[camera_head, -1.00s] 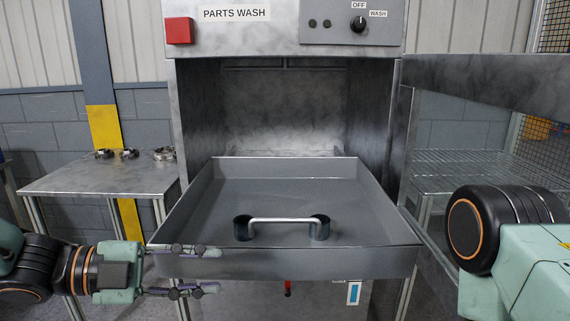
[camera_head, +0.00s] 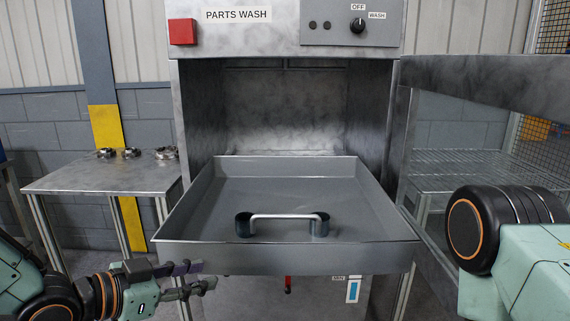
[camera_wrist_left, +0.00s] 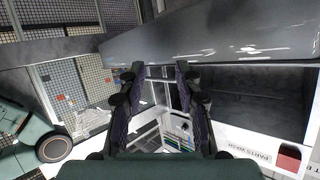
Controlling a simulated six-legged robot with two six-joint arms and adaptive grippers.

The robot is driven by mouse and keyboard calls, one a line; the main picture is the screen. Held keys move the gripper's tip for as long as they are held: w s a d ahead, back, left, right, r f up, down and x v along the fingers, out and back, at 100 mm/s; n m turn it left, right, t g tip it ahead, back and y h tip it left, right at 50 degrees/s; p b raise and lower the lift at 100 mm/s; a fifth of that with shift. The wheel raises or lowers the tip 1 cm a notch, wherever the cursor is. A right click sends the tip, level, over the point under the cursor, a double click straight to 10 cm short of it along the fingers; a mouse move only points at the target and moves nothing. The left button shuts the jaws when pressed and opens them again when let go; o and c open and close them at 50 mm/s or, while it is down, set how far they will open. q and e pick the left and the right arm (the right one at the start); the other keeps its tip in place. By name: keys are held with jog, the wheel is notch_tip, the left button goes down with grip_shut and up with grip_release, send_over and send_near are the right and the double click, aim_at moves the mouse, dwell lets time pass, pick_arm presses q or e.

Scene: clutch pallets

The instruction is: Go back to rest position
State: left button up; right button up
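My left gripper (camera_head: 198,280) is at the lower left in the head view, in front of and below the left front corner of the grey tray. Its two fingers are apart and nothing is between them; the left wrist view also shows the gripper (camera_wrist_left: 160,75) open and empty. My right arm shows at the right edge of the head view, but its gripper is out of the picture. The grey tray (camera_head: 290,258) sticks out of the parts washer (camera_head: 285,115). A part with a silver bar (camera_head: 283,216) and two dark round ends sits near the tray's front.
A metal table (camera_head: 95,178) with several small metal parts stands at the left. A metal frame and wire shelf (camera_head: 480,165) are at the right, behind my right arm. A red button (camera_head: 182,31) and a dark knob (camera_head: 357,25) are on the washer's front.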

pick_arm(q)
jog(key=s+a+f+n+g+y, duration=0.2)
jog(key=s+f+n+y, duration=0.15)
jog(key=f, duration=0.45)
jog(key=s+a+f+n+g+y, duration=0.1)
jog(key=s+a+f+n+y, duration=0.1)
jog(key=s+f+n, duration=0.5)
jog(key=s+a+f+g+y, duration=0.1)
jog(key=s+f+g+y, duration=0.1)
jog(key=s+f, duration=0.5)
jog(key=s+a+f+g+y, duration=0.2)
jog(key=s+f+g, duration=0.3)
jog(key=s, duration=0.8)
notch_tip(320, 180, down, 2)
jog(key=shift+s+f, duration=0.2)
jog(key=shift+s, duration=0.1)
